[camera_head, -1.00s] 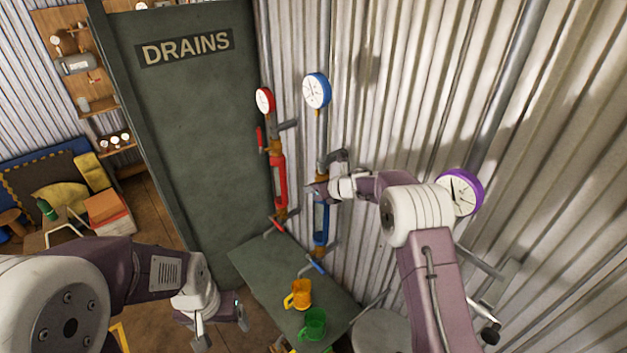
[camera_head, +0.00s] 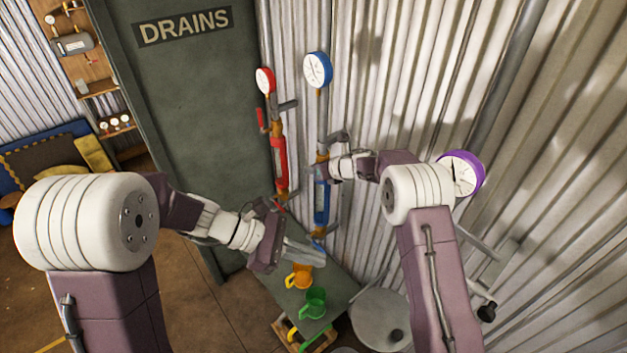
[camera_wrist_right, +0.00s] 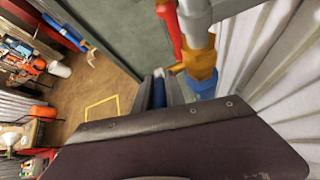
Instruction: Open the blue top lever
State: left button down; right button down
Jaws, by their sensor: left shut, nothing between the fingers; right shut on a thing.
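The blue riser (camera_head: 322,200) stands against the corrugated wall, under a blue-rimmed gauge (camera_head: 317,69). My right gripper (camera_head: 322,170) is at its upper fitting, shut on the blue top lever. The lever is hidden behind the gripper in the head view. A short dark blue piece of it (camera_wrist_right: 158,92) shows at the fingers in the right wrist view, beside a brass fitting (camera_wrist_right: 200,65). My left gripper (camera_head: 305,253) is shut and empty, in front of the lower end of the blue riser and above the bench.
A red riser (camera_head: 279,160) with a red lever (camera_head: 260,118) stands just left. An orange mug (camera_head: 299,276) and a green mug (camera_head: 314,302) are on the green bench (camera_head: 340,287). A purple gauge (camera_head: 464,174) is behind my right arm. The DRAINS panel (camera_head: 200,90) stands left.

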pick_arm(q)
jog(key=w+r+n+t+h, duration=0.1)
jog(key=w+n+t+h, duration=0.25)
jog(key=w+n, duration=0.4)
jog(key=w+r+n+t+h, duration=0.2)
jog(key=w+n+t, duration=0.25)
jog(key=w, duration=0.65)
jog(key=w+a+f+n+t+y, duration=0.1)
jog(key=w+a+f+n+t, duration=0.15)
jog(key=f, duration=0.35)
jog(key=w+a+f+n+t+y, duration=0.1)
jog(key=a+f+n+t+y, duration=0.15)
jog(key=f, duration=0.45)
jog(key=w+d+r, duration=0.3)
jog(key=w+d, duration=0.4)
jog(key=w, duration=0.1)
jog(key=shift+r+g+h, duration=0.3)
jog(key=shift+r, duration=0.05)
